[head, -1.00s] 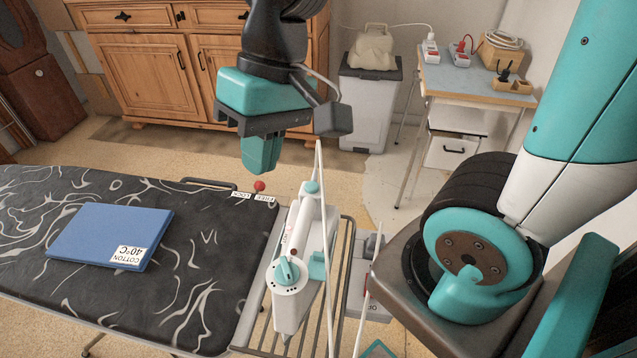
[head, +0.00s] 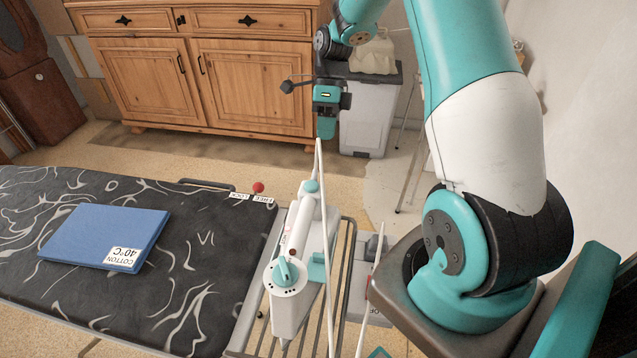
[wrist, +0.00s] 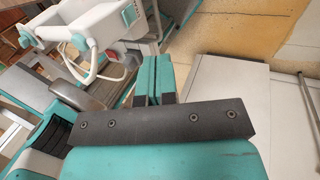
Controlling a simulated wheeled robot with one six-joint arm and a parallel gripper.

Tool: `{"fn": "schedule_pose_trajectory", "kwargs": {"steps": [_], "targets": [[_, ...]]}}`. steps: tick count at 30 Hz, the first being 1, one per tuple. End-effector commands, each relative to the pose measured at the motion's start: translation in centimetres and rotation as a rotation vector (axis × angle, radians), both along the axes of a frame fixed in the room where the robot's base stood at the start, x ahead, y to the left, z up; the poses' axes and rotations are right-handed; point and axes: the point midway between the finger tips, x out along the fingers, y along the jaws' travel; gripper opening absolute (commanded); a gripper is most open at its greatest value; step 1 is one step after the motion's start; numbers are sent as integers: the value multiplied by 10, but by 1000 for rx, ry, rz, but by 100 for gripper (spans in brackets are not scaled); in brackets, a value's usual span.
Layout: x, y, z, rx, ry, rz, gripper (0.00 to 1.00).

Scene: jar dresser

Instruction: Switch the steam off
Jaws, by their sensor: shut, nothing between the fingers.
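White and teal parts of the iron (wrist: 90,29) show at the upper left in the wrist view. My gripper (head: 326,128) is shut and empty, in the air beyond the iron's far end and apart from it. Its closed teal fingertips (wrist: 158,66) show in the wrist view.
A blue folded cloth labelled COTTON 40°C (head: 105,237) lies on the dark patterned board (head: 200,300). A red knob (head: 258,187) is at the board's far edge. A wooden dresser (head: 250,85) and a grey bin (head: 365,115) stand behind. Open floor lies between.

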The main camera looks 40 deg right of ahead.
Motion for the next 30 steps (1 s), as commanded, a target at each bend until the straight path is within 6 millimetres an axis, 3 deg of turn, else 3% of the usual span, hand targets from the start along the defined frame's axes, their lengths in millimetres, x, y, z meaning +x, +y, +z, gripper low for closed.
{"fn": "schedule_pose_trajectory", "kwargs": {"steps": [8,21,30], "targets": [[-4,5,-12,2,3,3,0],[-27,34,-92,2,5,4,0],[-48,62,-86,1,-1,5,0]]}}
